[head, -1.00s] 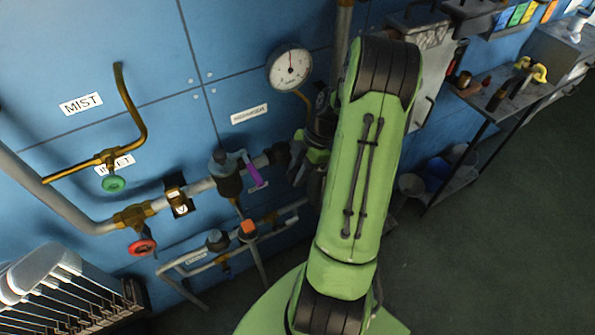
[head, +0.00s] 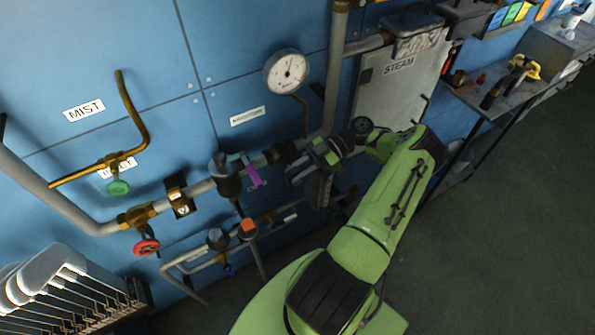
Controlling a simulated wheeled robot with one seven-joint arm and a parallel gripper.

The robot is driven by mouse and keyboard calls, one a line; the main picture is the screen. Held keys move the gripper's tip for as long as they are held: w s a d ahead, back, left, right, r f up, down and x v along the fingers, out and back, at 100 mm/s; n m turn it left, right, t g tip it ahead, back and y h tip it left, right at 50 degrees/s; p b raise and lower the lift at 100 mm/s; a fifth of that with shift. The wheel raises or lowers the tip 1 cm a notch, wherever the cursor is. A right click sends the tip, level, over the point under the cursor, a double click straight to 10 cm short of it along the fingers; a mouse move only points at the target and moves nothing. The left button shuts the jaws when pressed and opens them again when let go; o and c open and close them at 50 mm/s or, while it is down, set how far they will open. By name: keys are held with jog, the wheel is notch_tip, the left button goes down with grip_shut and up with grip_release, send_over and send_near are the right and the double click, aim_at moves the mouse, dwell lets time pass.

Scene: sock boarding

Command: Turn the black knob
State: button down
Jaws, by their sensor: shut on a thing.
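The black knob (head: 284,151) is at the right end of the short pipe run on the blue wall, right of the purple lever. My gripper (head: 291,164) comes to it from the right and is shut on it. The fingertips are dark against the dark knob, so their exact contact is hard to see. The dark valve body (head: 227,178) with a blue-grey top sits to the left on the same pipe. A round white gauge (head: 287,73) hangs above the knob.
The purple lever (head: 251,172) is close left of my gripper. A red handwheel (head: 146,247) and a green handwheel (head: 118,187) are farther left. A lower pipe with an orange cap (head: 247,227) runs below. A steam cabinet (head: 392,88) and a shelf (head: 505,85) stand right.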

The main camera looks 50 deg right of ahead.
jog(key=shift+f+t+y+b, duration=0.2)
jog(key=shift+t+y+b, duration=0.3)
jog(key=shift+y+b, duration=0.4)
jog(key=shift+y, duration=0.3)
jog(key=c, duration=1)
grip_release()
